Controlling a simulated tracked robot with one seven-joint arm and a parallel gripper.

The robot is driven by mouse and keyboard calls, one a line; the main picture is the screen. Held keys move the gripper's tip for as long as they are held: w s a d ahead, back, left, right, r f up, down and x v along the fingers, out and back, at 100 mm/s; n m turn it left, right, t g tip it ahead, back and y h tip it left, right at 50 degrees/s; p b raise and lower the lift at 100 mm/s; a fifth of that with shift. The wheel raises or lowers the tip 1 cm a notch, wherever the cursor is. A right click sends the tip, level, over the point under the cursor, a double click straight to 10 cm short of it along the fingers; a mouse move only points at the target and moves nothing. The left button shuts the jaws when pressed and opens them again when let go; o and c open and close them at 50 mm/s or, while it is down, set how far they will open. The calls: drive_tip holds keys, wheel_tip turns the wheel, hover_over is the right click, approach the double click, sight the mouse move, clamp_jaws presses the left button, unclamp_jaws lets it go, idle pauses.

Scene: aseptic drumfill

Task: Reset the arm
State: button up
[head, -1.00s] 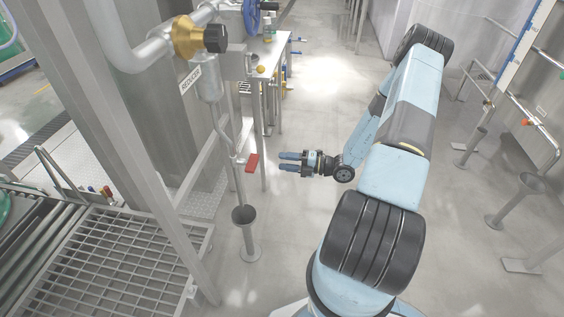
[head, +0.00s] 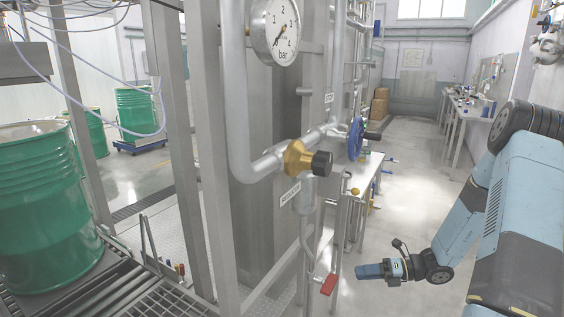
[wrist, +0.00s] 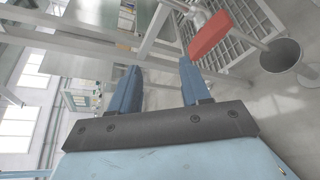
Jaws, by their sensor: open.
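My arm is bent at the right of the head view. My gripper (head: 372,270) has blue fingers and points left, over the floor and a little right of a red lever handle (head: 328,284). In the wrist view, my gripper (wrist: 157,88) has its two blue fingers spread wide with nothing between them. The red handle (wrist: 211,35) shows beyond the right finger there, and I cannot tell how far off it is.
A pipe with a brass-and-black knob (head: 307,159), a pressure gauge (head: 275,30) and a blue handwheel (head: 356,138) stand left of my arm. A green drum (head: 40,215) sits on the roller conveyor at left. A grey funnel (wrist: 281,56) is near the red handle. Floor (head: 410,190) beyond my gripper is clear.

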drive_tip(key=s+a+r+n+g+h, duration=0.2)
drive_tip(key=s+r+n+h, duration=0.25)
drive_tip(key=r+n, duration=0.5)
drive_tip(key=s+a+r+n+g+h, duration=0.2)
drive_tip(key=s+r+n+h, duration=0.3)
drive_tip(key=r+n, duration=0.5)
drive_tip(key=s+d+r+n+t+h, duration=0.2)
drive_tip(key=s+r+n+t+h, duration=0.3)
drive_tip(key=s+r+n, duration=0.7)
wheel_tip(320, 180, up, 4)
drive_tip(key=shift+s+t, duration=1)
drive_tip(key=shift+s, duration=0.1)
